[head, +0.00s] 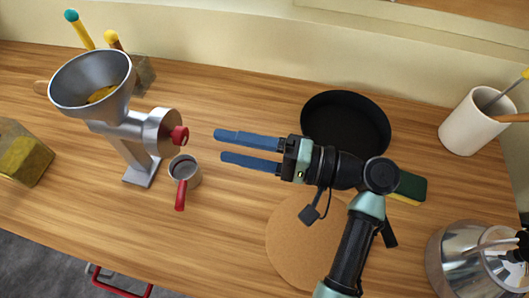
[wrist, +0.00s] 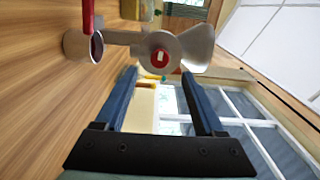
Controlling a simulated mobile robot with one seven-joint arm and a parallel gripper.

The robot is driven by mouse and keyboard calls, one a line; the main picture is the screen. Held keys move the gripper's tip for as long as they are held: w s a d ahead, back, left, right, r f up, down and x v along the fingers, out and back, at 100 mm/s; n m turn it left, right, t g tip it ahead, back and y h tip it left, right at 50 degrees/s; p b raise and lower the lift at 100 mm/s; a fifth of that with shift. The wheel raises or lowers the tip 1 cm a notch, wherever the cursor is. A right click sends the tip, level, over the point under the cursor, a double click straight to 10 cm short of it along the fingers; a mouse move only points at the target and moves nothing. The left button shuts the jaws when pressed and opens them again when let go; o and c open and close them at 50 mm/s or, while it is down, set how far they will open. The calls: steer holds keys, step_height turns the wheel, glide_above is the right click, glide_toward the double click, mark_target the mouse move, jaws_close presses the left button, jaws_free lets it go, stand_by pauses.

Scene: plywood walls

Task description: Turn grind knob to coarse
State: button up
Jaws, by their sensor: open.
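A silver grinder (head: 130,125) with a wide funnel stands at the left of the counter, with yellow contents in the funnel. Its red knob (head: 180,136) sticks out of the round front plate, toward my gripper. In the wrist view the red knob (wrist: 160,55) shows face-on with a pale mark, above the gap between the fingers. My gripper (head: 217,147) is open and empty, its two blue fingers pointing left at the knob, a short gap away from it. A small metal cup (head: 185,170) with a red handle stands below the knob.
A black pan (head: 346,122) lies behind my gripper and a round cork board (head: 300,240) lies under my arm. A white crock (head: 474,124) and a kettle (head: 470,262) stand at the right. A yellowish block (head: 25,160) is at the far left.

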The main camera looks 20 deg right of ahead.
steer(key=v, duration=0.5)
steer(key=shift+d+b, duration=0.1)
steer(key=shift+b, duration=0.2)
steer(key=w+a+r+n+t+h+p, duration=0.1)
steer(key=w+a+r+n+t+h, duration=0.15)
steer(key=w+r+h, duration=0.7)
steer(key=w+a+r+n+t, duration=0.1)
steer(key=w+r+t, duration=0.15)
steer(key=r, duration=0.25)
steer(key=w+a+r+t, duration=0.1)
steer(key=w+a+r, duration=0.15)
steer(key=r, duration=0.25)
steer(key=s+a+r+n+t+h, duration=0.1)
steer(key=s+r+t, duration=0.2)
steer(key=r, duration=0.5)
steer(key=s+a+r+n+t+h+p, duration=0.1)
steer(key=s+r+t, duration=0.3)
steer(key=r, duration=0.5)
steer(key=s+a+r+n+t+h, duration=0.1)
steer(key=s+a+r+t+h, duration=0.2)
steer(key=s+r, duration=0.3)
step_height(320, 180, up, 3)
steer(key=shift+r+t, duration=0.1)
steer(key=shift+t, duration=0.3)
